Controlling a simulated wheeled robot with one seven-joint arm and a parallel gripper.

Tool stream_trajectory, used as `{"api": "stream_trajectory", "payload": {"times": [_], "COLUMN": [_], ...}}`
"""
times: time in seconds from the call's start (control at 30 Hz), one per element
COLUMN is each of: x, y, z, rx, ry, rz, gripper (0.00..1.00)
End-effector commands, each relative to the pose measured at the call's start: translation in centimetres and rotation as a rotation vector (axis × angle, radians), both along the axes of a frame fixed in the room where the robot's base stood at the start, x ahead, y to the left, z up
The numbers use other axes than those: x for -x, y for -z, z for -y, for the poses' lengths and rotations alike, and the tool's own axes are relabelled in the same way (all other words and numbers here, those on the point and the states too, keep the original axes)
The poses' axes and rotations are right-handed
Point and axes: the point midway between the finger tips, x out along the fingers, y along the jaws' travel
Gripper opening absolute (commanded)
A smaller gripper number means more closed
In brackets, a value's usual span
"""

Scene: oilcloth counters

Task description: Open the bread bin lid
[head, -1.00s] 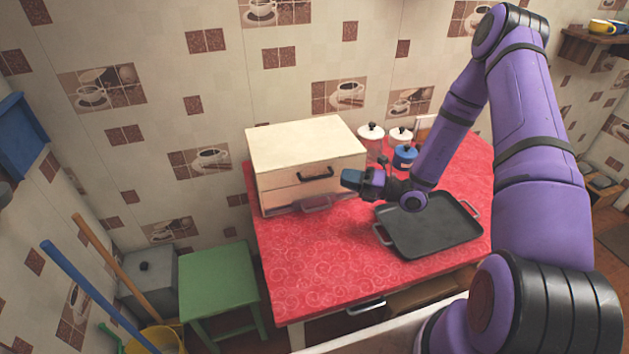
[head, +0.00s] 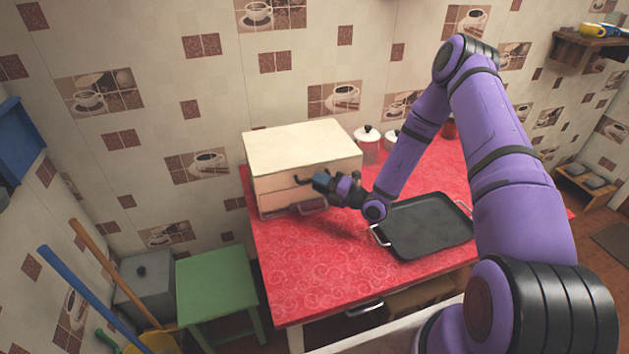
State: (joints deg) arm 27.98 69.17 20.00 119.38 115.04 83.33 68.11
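The bread bin (head: 303,151) is a cream box at the back left of the red counter in the head view. Its front has a lid panel with a dark handle, now mostly hidden behind my gripper; the lid looks closed. My gripper (head: 318,183) is right at the front of the bin, by the handle. Whether its fingers touch or grip the handle cannot be seen. A reddish translucent item (head: 313,206) lies low at the bin's front, below my gripper.
A black tray (head: 428,228) with side handles lies on the red counter (head: 300,265) to the right. White-lidded jars (head: 367,143) stand behind my arm. A green stool (head: 216,285) stands left of the counter. The counter's front left is clear.

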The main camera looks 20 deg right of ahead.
Motion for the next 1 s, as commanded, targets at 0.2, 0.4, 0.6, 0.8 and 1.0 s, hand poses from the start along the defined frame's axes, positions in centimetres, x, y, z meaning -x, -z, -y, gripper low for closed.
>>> {"api": "stream_trajectory", "payload": {"times": [0.2, 0.4, 0.6, 0.8, 1.0], "x": [-1.14, -1.29, -1.28, -1.28, -1.39], "y": [-0.2, -0.24, -0.23, -0.26, -0.9], "z": [-1.2, -1.32, -1.3, -1.29, -1.27], "rx": [0.001, 0.001, 0.0, 0.0, 0.0], "ry": [-0.001, 0.0, 0.0, 0.0, 0.001], "rz": [-0.001, -0.001, 0.0, 0.0, -0.017], "gripper": [0.23, 0.23, 0.03, 0.0, 0.0]}}
